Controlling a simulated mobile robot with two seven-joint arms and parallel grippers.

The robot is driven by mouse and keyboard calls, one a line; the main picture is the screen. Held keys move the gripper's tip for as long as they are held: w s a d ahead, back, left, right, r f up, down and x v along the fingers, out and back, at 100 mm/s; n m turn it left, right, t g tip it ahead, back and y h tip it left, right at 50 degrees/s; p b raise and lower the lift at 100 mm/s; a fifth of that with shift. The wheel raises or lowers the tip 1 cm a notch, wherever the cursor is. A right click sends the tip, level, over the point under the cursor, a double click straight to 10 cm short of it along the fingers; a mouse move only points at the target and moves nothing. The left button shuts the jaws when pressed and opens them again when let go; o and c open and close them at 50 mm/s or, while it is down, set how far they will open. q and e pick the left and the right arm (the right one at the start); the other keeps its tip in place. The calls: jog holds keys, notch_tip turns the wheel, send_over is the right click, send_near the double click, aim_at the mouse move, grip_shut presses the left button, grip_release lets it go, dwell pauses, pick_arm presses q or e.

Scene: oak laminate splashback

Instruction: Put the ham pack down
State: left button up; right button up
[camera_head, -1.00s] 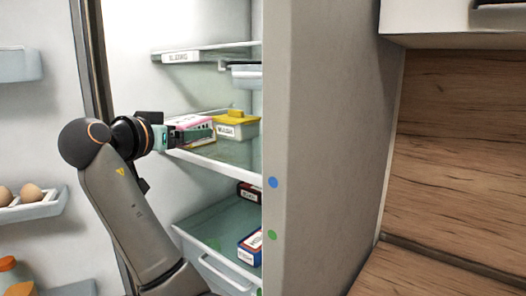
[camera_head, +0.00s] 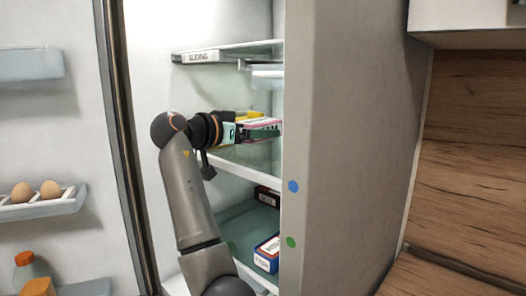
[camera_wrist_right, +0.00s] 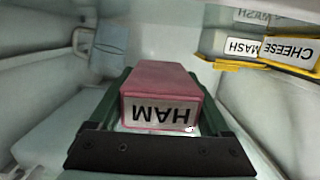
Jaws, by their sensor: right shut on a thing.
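The ham pack (camera_wrist_right: 160,77) is a pink box with a white HAM label, upside down in the right wrist view. In the head view the ham pack (camera_head: 262,123) is inside the fridge, over the middle shelf (camera_head: 245,168). My right gripper (camera_head: 245,132) is shut on it, with dark green fingers along both sides in the wrist view. I cannot tell whether the pack touches the shelf. The fridge side wall hides part of the shelf. My left gripper is not in view.
A yellow-lidded box (camera_head: 250,114) is partly hidden behind the pack. In the wrist view, containers labelled MASH (camera_wrist_right: 235,46) and CHEESE (camera_wrist_right: 290,52) are at the upper right. The fridge side wall (camera_head: 340,150) is close on the right.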

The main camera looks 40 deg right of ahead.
aim_at(262, 160)
jog(key=shift+w+d+f, duration=0.2)
jog(key=shift+d+f, duration=0.65)
jog(key=shift+f, duration=0.15)
jog(key=f, duration=0.3)
jog(key=shift+d+f, duration=0.2)
jog(key=shift+d, duration=0.05)
jog(key=shift+f, duration=0.1)
jog(key=shift+f, duration=0.2)
jog(key=o, duration=1.4)
jog(key=shift+r, duration=0.1)
jog(key=shift+a+r, duration=0.1)
jog(key=shift+r, duration=0.05)
jog(key=s+a+r+b, duration=0.1)
jog(key=a, duration=1)
jog(key=shift+a+r, duration=0.35)
jog(key=shift+a, duration=0.05)
